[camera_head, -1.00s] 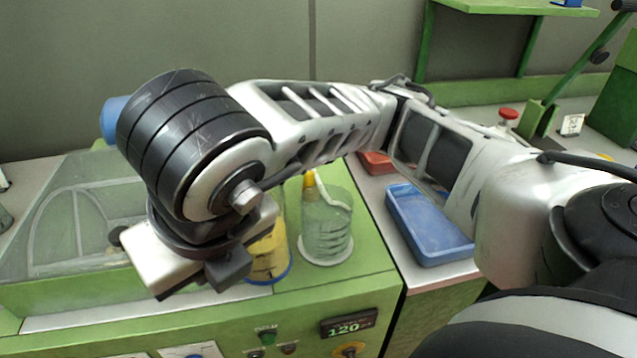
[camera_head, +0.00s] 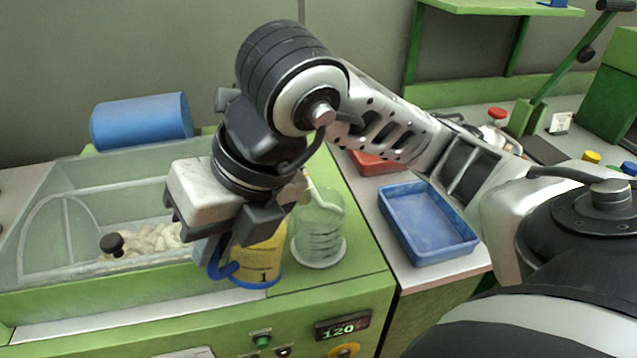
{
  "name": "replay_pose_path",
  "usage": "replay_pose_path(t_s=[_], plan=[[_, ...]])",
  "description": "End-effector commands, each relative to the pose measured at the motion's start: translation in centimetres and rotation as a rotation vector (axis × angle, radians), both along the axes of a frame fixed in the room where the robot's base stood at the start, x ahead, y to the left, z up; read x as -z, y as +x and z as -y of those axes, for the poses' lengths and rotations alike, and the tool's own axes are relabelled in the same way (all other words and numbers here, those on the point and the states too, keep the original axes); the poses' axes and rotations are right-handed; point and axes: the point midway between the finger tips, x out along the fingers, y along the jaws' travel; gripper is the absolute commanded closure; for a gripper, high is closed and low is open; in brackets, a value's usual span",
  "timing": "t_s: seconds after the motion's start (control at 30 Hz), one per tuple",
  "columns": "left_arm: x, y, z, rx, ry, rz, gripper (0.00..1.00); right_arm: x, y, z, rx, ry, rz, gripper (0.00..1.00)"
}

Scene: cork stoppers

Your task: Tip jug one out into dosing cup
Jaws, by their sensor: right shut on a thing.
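Jug one (camera_head: 258,266) is yellow with a blue rim at the base, a blue handle (camera_head: 219,268) on its left and a "1" on its front. It stands upright on the green bench, its upper part hidden behind my right gripper. My right gripper (camera_head: 222,244) points down and is shut on the jug's handle. A clear cup (camera_head: 319,240) with ringed walls, probably the dosing cup, stands close to the right of the jug. A white curved part shows in its mouth. My left gripper is not in view.
A clear-walled bin (camera_head: 60,225) with pale stoppers and a black knob is on the left, a blue cylinder (camera_head: 140,121) behind it. A blue tray (camera_head: 428,222) stands empty on the right, a red tray (camera_head: 375,163) behind it. A 120 display (camera_head: 343,326) is in front.

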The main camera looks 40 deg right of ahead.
Motion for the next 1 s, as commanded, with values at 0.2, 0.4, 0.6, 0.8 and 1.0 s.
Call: replay_pose_path(t_s=[0.2,0.4,0.6,0.8,1.0], plan=[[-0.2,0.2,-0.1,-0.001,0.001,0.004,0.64,-0.7,0.3,1.2,0.005,0.107,-0.027,1.00],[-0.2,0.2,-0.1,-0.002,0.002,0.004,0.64,-1.9,0.5,2.3,0.005,0.205,-0.046,1.00],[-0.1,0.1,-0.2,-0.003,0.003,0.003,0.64,-2.8,0.7,3.4,0.003,0.302,-0.067,1.00],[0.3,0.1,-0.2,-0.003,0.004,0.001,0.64,-1.8,0.8,3.9,0.004,0.376,-0.085,1.00],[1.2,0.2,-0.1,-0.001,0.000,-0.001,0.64,-1.6,1.0,4.4,0.001,0.463,-0.096,1.00]])
